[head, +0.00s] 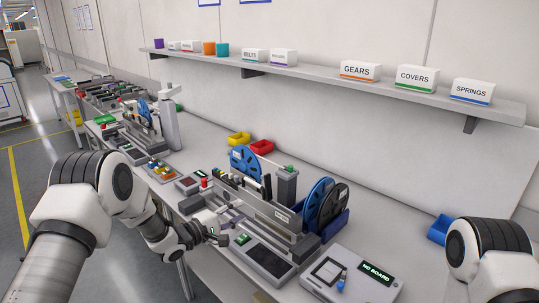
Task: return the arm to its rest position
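My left arm comes in from the left and bends down over the front edge of the bench. My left gripper (216,234) is small and dark at its end. It is beside the near feeder machine (250,200), left of a dark panel with a green piece (242,239). I see nothing clearly held in it, and its finger opening is too small to tell. Of my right arm only a white and black joint shows at the lower right. My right gripper is out of view.
The bench (215,270) carries blue and black reels (319,203), a device reading NO BOARD (350,277) and a blue bin (439,229). A wall shelf (330,82) holds labelled boxes, including GEARS (359,71). Floor (35,200) is free at left.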

